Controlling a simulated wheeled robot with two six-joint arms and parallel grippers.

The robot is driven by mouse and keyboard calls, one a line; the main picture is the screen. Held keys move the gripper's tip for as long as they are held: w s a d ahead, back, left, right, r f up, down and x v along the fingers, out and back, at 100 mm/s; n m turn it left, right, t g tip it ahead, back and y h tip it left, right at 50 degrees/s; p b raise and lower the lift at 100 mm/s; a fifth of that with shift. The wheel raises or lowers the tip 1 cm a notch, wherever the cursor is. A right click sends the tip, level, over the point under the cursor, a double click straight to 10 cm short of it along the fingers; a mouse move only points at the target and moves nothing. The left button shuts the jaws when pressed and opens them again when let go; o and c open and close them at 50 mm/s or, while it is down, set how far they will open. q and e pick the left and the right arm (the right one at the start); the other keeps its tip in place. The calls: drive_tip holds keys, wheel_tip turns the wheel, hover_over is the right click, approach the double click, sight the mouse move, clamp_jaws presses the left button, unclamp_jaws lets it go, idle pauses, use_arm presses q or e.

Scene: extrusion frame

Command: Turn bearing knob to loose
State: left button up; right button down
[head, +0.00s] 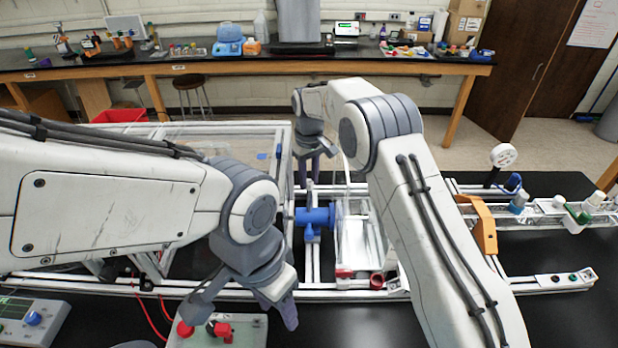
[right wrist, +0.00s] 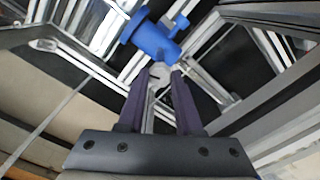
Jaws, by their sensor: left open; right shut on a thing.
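A blue bearing housing (head: 314,217) sits on the metal extrusion frame, right of centre in the head view. It also shows at the top of the right wrist view (right wrist: 152,40). My right gripper (head: 308,182) reaches down to the frame just behind the housing. The knob's turn position cannot be read. My left gripper (head: 282,315) is open and empty, low over the front of the bench near a control box.
A grey control box (head: 240,335) with red knobs is under my left gripper. A red ring-like part (head: 376,281) lies at the frame's front. An orange bracket (head: 482,225) and a rail stand at right. The black bench front is partly clear.

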sight(309, 181)
drive_tip(key=shift+r, duration=0.1)
drive_tip(key=c, duration=0.6)
unclamp_jaws()
drive_tip(key=shift+r, duration=0.15)
wheel_tip(309, 181, up, 10)
drive_tip(key=b, duration=0.2)
drive_tip(key=shift+b, duration=0.35)
